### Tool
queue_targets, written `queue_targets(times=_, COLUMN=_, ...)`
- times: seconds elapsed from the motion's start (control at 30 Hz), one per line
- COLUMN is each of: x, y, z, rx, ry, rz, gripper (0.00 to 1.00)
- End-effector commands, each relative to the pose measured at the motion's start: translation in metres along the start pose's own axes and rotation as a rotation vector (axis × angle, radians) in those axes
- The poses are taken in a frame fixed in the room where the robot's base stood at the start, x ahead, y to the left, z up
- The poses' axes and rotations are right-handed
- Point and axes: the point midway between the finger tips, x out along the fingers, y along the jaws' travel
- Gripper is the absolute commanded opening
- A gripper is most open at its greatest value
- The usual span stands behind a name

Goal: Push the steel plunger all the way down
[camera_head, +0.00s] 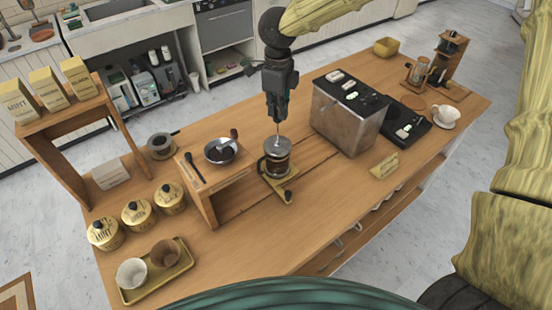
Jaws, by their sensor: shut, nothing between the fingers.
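The French press (278,163) stands upright on the wooden cart top, near the middle of the view. It has a steel lid, dark contents and a handle toward the lower right. The thin steel plunger rod (278,132) rises from the lid. My gripper (277,119) points down right above the press, shut with nothing held. Its fingertips are at or very near the top of the rod; I cannot tell whether they touch it. The knob at the rod's top is hidden or too small to make out.
A steel machine (349,112) stands close to the right of the press. A raised wooden stand (212,185) with a dark bowl (221,150) is close on the left. Canisters (137,213) and a tray with two cups (183,262) are farther left.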

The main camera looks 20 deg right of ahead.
Motion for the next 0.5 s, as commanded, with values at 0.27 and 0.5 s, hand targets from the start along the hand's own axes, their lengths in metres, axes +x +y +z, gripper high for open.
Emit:
queue_targets(times=0.27, x=0.0056, y=0.0002, z=-0.0003, rx=0.0, ry=0.001, rz=0.001, gripper=0.0)
queue_targets(times=0.5, x=0.0096, y=0.0003, z=-0.0005, rx=0.0, ry=0.002, rz=0.002, gripper=0.0)
